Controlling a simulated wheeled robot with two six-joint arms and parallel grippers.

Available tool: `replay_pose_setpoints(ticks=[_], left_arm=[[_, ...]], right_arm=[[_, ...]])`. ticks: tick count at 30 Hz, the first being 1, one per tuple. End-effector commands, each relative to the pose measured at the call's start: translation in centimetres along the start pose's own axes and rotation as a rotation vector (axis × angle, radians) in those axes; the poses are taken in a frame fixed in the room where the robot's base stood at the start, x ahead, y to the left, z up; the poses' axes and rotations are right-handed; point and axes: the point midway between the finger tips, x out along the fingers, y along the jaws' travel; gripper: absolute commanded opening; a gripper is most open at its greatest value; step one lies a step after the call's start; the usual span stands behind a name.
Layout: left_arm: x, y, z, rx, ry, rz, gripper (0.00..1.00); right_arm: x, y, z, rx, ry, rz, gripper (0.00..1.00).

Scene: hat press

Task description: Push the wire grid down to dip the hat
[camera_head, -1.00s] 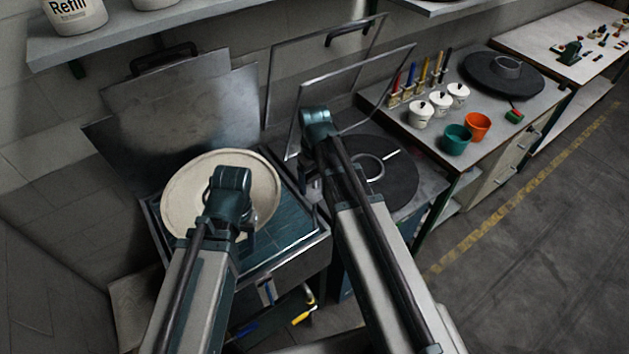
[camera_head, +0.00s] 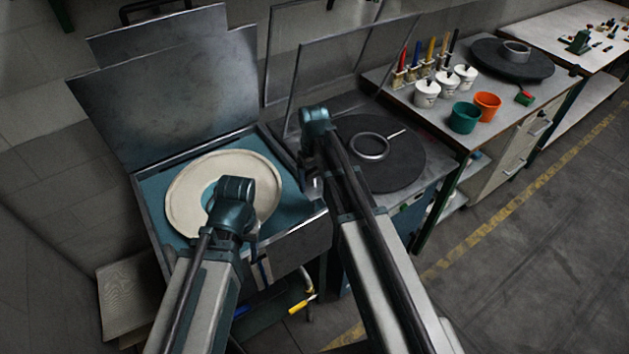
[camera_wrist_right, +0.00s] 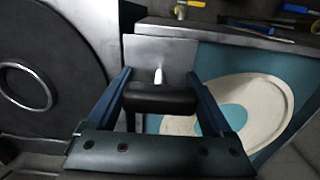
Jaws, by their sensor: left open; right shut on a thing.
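The cream hat (camera_head: 183,190) lies brim-up in the tank (camera_head: 147,205) on the left, with teal showing around it and through its centre. It also shows in the right wrist view (camera_wrist_right: 277,118). No wire grid can be told apart in the teal now. My right gripper (camera_head: 313,184) is at the tank's right side, shut on a black cylindrical handle (camera_wrist_right: 160,99) with a pale rod beyond it. My left gripper (camera_head: 250,243) is open, over the near side of the tank by the hat; its fingertips are mostly hidden by my own arm.
The raised metal lid (camera_head: 180,95) stands behind the tank. A black round plate (camera_head: 400,175) with a metal ring lies to the right under a raised frame. A bench beyond holds white pots, a green cup (camera_head: 464,118) and an orange cup (camera_head: 487,104). Open floor lies at right.

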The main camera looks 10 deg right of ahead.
Motion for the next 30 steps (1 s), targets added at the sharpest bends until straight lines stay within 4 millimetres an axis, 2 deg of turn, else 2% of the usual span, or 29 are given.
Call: replay_pose_setpoints(ticks=[1,6,9,15,26,27,28,30], left_arm=[[2.7,0.2,-0.2,0.0,0.0,0.0,0.49],[6.2,0.6,-0.4,0.0,0.0,0.0,0.49],[7.5,0.7,-0.4,0.0,0.0,0.0,0.49],[8.6,0.8,-0.5,0.0,0.0,0.0,0.49],[8.6,0.8,-0.5,0.0,0.0,0.0,0.49],[8.6,0.8,-0.5,0.0,0.0,0.0,0.49],[8.6,0.8,-0.5,0.0,0.0,0.0,0.49],[8.6,0.8,-0.5,0.0,0.0,0.0,0.49]], right_arm=[[2.7,0.0,0.0,0.0,-0.001,0.0,0.0],[6.2,0.0,0.0,0.0,-0.001,0.0,0.0],[7.6,0.0,0.0,0.0,-0.001,0.0,0.0],[8.6,0.0,0.1,0.0,-0.002,0.0,0.0],[8.6,-0.1,0.1,0.0,-0.003,-0.001,0.0],[8.6,-0.1,0.1,0.0,-0.003,-0.001,0.92],[8.6,-0.1,0.1,0.0,-0.003,-0.001,0.97],[8.6,-0.1,0.1,0.0,-0.003,-0.001,1.0]])
